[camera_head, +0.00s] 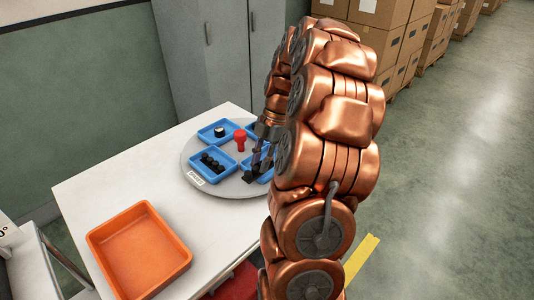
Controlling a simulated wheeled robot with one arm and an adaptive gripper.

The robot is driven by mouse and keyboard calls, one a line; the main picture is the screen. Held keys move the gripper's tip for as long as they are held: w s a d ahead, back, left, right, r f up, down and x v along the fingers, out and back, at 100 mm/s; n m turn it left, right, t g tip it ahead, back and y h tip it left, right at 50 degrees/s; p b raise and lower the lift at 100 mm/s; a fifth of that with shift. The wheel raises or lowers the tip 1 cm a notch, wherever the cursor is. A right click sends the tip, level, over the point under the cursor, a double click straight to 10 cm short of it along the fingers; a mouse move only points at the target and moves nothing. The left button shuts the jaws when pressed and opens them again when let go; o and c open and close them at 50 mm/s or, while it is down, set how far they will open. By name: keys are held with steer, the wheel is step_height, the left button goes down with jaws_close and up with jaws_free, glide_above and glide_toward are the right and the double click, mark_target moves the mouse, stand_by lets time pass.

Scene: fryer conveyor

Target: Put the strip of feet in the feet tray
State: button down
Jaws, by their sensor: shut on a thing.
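A grey round turntable (227,189) on the white table carries several blue trays around a red knob (240,138). The lower-left blue tray (213,181) holds several small black knobs in a row (212,162), which look like feet. A small label (195,179) is on the rim beside this tray; I cannot read it for sure. My gripper (256,168) points down at the lower-right blue tray (246,163), shut on a small dark thing. That thing is too small and too hidden by the fingers to tell if it is the strip of feet.
The upper-left blue tray (205,133) holds a black and white round part (220,130). My arm partly hides the right-hand trays. An empty orange bin (140,248) stands at the table's front left. White tabletop (105,189) is clear left of the turntable. Cardboard boxes (395,35) stand behind.

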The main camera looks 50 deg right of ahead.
steer(key=shift+w+d+f+p, duration=0.1)
steer(key=shift+w+d+p, duration=0.2)
steer(key=shift+w+d, duration=0.6)
steer(key=shift+w+d+f+p, duration=0.15)
steer(key=shift+w+d+p, duration=0.15)
steer(key=shift+d, duration=0.95)
steer(key=shift+w+d+f+p, duration=0.1)
steer(key=shift+w+d+p, duration=0.15)
steer(key=shift+w+d, duration=0.65)
steer(key=shift+s+d+f+p, duration=0.15)
steer(key=shift+f+p, duration=0.2)
steer(key=shift+f, duration=0.45)
steer(key=shift+s+f+p, duration=0.1)
steer(key=shift+f+p, duration=0.25)
steer(key=shift+f, duration=0.6)
steer(key=shift+f+b, duration=0.4)
steer(key=shift+b, duration=0.2)
steer(key=c, duration=1)
jaws_free()
steer(key=shift+r, duration=0.2)
